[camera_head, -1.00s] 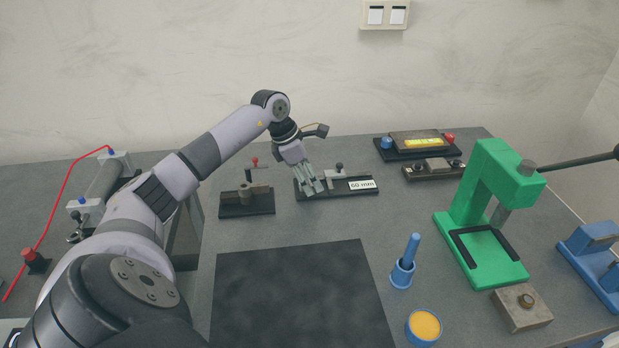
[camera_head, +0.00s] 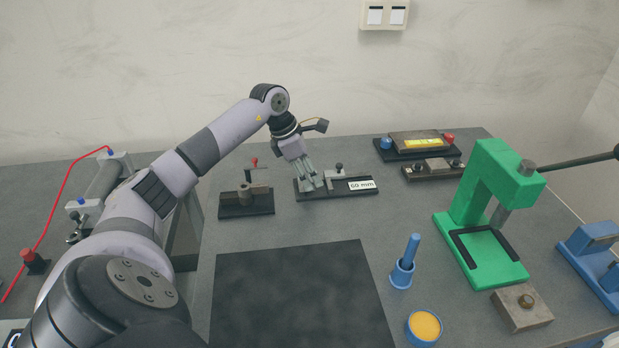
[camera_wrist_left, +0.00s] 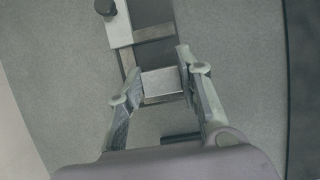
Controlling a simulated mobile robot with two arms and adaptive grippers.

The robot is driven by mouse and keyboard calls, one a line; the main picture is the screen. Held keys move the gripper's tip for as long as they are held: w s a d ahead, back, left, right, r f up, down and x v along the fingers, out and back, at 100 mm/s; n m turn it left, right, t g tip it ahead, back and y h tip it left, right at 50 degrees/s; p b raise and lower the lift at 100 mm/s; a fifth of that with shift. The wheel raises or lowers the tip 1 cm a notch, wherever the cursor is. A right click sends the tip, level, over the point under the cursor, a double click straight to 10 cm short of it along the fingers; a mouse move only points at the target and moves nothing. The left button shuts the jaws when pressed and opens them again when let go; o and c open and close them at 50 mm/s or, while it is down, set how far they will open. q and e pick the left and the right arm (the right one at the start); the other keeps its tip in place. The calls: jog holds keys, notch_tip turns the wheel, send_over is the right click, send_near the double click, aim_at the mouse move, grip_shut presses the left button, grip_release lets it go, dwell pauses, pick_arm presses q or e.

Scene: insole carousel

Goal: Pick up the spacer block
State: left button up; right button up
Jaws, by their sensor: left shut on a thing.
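The spacer block (camera_wrist_left: 161,82) is a small light grey metal block, seen in the wrist view between the two fingertips. My left gripper (camera_wrist_left: 160,84) is shut on it. In the head view, the left gripper (camera_head: 314,184) points down at the left part of the black gauge base marked "60 mm" (camera_head: 362,185), and its fingers mostly hide the block there. I cannot tell whether the block is clear of the base. My right gripper is not in view.
A black fixture with a red-tipped lever (camera_head: 247,202) stands just left of the gauge. A dark mat (camera_head: 300,295) lies in front. A green press (camera_head: 485,215), a blue holder (camera_head: 403,272) and a yellow-filled cup (camera_head: 424,327) are to the right. Bare table surrounds the mat.

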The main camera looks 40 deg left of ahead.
aim_at(309, 177)
pick_arm(q)
notch_tip(309, 177, up, 19)
jog(key=shift+f, duration=0.2)
dwell(0.7)
